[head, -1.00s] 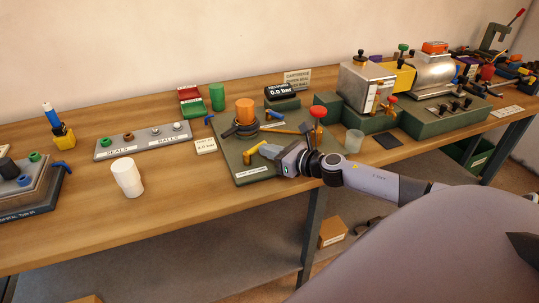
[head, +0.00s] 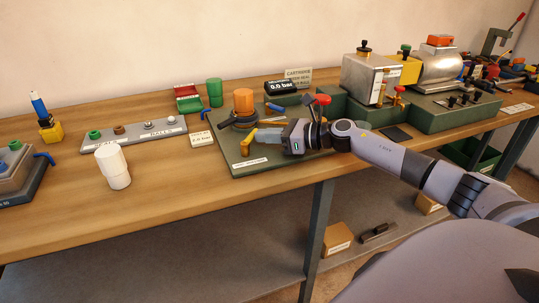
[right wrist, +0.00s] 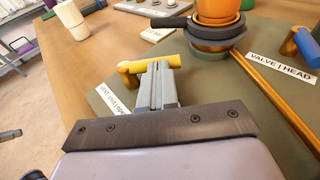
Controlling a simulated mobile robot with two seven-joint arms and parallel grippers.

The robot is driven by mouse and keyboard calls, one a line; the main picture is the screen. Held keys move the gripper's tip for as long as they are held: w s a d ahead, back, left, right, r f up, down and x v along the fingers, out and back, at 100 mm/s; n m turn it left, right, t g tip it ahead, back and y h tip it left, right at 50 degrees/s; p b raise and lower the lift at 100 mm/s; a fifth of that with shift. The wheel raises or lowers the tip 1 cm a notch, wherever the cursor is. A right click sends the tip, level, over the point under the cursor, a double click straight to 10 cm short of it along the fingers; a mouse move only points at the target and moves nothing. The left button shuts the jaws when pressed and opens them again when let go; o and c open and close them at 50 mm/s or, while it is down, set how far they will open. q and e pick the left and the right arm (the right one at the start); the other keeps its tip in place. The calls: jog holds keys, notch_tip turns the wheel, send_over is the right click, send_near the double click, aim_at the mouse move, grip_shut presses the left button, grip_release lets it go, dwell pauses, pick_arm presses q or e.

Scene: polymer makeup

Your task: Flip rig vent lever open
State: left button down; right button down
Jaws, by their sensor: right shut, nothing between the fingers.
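The yellow vent lever (head: 249,139) stands near the front of the green rig plate (head: 228,168). In the right wrist view the lever (right wrist: 132,76) shows a short upright hub with its handle reaching to the right, beside a white label (right wrist: 117,103) that reads vent, shut, open. My right gripper (head: 264,136) is shut and empty, at the right of the lever. In the right wrist view its fingertips (right wrist: 157,72) overlap the handle. They seem to touch it, but I cannot be sure. My left gripper is not in view.
A red knob (head: 322,100) is close to my right wrist.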

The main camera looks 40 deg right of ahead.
jog(key=shift+w+f+n+y+b, duration=0.25)
jog(key=shift+f+n+y+b, duration=0.05)
jog(key=shift+b, duration=0.2)
jog(key=shift+w+b, duration=0.15)
jog(key=shift+b, duration=0.15)
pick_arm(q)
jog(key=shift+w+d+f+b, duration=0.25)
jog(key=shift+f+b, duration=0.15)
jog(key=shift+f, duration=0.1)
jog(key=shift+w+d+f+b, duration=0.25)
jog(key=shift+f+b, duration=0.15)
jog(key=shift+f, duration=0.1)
pick_arm(e)
jog(key=shift+w+r, duration=0.3)
jog(key=shift+w, duration=0.4)
jog(key=shift+s+d, duration=0.15)
jog(key=shift+s, duration=0.1)
jog(key=shift+g, duration=0.3)
jog(key=b+v, duration=0.1)
jog(key=v, duration=0.3)
jog(key=shift+s+d, duration=0.1)
jog(key=shift+s, duration=0.05)
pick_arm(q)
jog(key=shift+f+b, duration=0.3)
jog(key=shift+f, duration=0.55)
pick_arm(e)
jog(key=shift+v, duration=1.1)
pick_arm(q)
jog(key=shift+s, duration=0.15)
